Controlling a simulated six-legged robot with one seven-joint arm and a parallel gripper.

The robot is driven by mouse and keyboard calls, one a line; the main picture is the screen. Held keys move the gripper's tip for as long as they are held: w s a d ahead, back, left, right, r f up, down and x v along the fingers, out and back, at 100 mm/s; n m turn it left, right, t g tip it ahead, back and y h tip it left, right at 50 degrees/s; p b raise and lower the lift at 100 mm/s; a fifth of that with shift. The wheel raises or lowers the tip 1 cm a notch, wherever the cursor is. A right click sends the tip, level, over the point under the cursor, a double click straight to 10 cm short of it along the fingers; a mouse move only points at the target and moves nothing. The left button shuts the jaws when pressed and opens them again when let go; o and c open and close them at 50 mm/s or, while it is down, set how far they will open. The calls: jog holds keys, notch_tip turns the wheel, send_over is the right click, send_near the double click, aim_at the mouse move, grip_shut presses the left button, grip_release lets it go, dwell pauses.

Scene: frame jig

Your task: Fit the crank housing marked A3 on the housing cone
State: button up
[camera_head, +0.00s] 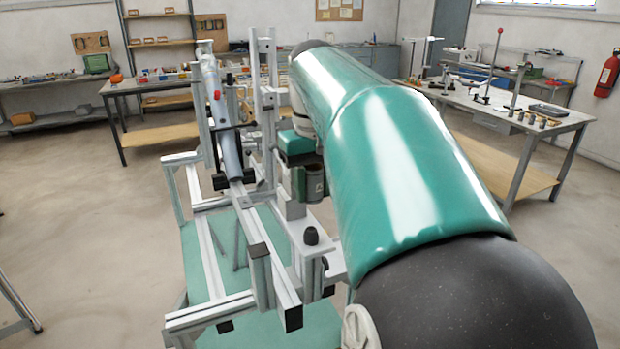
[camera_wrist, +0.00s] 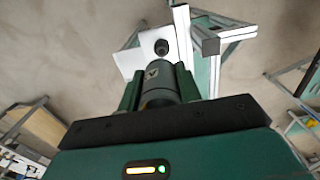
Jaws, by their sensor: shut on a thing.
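My gripper (camera_wrist: 158,78) is shut on the crank housing (camera_wrist: 160,86), a dark green-grey cylinder between its two green fingers in the wrist view. A pale mark shows on the housing, too small to read. In the head view the housing (camera_head: 309,184) hangs upright below my gripper (camera_head: 300,166), partly hidden by it. The housing cone (camera_head: 311,236), a small black knob, stands on a pale plate of the frame jig. The housing is above and apart from it in the head view. In the wrist view the cone (camera_wrist: 161,47) shows just beyond the housing's far end.
The aluminium frame jig (camera_head: 262,270) has upright posts left of my gripper, with a grey tube (camera_head: 222,125) leaning among them. A workbench (camera_head: 505,122) with tools stands at the right, and a shelf and benches at the back. Open floor surrounds the jig.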

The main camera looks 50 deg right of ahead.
aim_at(312, 230)
jog(key=shift+w+f, duration=0.2)
jog(key=shift+f, duration=0.3)
jog(key=shift+s+f, duration=0.15)
jog(key=shift+f, duration=1.3)
jog(key=shift+f, duration=0.1)
jog(key=shift+a, duration=0.1)
jog(key=shift+f, duration=3)
dwell(0.5)
jog(key=o, duration=1.1)
